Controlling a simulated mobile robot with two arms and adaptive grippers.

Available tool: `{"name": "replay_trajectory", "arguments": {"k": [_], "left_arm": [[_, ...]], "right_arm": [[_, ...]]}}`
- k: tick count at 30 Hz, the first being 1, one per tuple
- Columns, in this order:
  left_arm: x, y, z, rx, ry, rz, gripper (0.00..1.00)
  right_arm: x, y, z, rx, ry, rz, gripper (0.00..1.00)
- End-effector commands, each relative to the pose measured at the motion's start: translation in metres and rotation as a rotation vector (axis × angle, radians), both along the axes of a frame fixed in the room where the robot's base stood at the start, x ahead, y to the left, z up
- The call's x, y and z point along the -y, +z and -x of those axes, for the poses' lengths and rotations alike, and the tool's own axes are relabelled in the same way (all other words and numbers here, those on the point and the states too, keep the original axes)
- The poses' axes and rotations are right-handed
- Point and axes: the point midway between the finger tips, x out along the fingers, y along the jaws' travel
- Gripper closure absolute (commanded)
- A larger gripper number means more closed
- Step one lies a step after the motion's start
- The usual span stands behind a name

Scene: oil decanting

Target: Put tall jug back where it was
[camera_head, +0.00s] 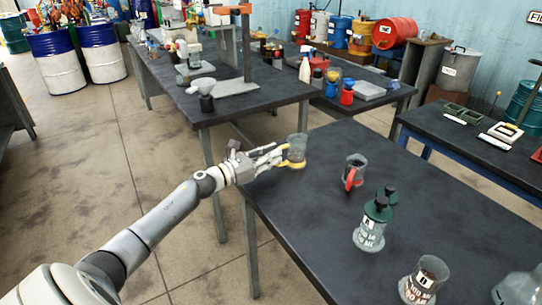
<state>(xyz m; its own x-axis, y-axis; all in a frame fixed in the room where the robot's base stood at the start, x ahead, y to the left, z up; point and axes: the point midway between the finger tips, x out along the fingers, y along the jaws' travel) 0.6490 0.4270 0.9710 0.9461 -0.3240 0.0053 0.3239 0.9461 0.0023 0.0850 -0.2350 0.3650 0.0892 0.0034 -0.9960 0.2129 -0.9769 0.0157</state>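A clear, tall-looking jug (299,144) with a yellow handle is upright at the far left part of the dark front table (290,215). My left gripper (277,160) comes from the left, and its fingers are at the yellow handle, seemingly closed on it. The handle partly hides the fingertips. I cannot tell whether the jug's base touches the table or is slightly above it. A shorter clear jug with a red handle (357,164) stands to its right. My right gripper is not in view.
Clear glassware (519,288) is at the lower right corner. The table's left and middle are bare. Another cluttered bench (240,108) stands behind.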

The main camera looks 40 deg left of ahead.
Motion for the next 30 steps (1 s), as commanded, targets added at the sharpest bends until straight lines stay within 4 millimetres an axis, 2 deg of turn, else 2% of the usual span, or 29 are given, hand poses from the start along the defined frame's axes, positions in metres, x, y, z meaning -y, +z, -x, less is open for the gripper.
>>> {"name": "replay_trajectory", "arguments": {"k": [1,3,16,30], "left_arm": [[0.000,0.001,0.000,0.000,0.000,0.000,0.75],[0.000,0.001,0.000,0.000,0.000,0.000,0.66],[-0.001,0.004,0.001,-0.001,0.000,0.000,0.66],[-0.020,-0.001,0.061,-0.003,0.000,-0.001,0.66]], "right_arm": [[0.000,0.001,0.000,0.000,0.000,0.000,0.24],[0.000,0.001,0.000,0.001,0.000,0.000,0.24],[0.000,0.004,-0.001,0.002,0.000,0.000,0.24],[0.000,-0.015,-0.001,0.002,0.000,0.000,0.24]]}}
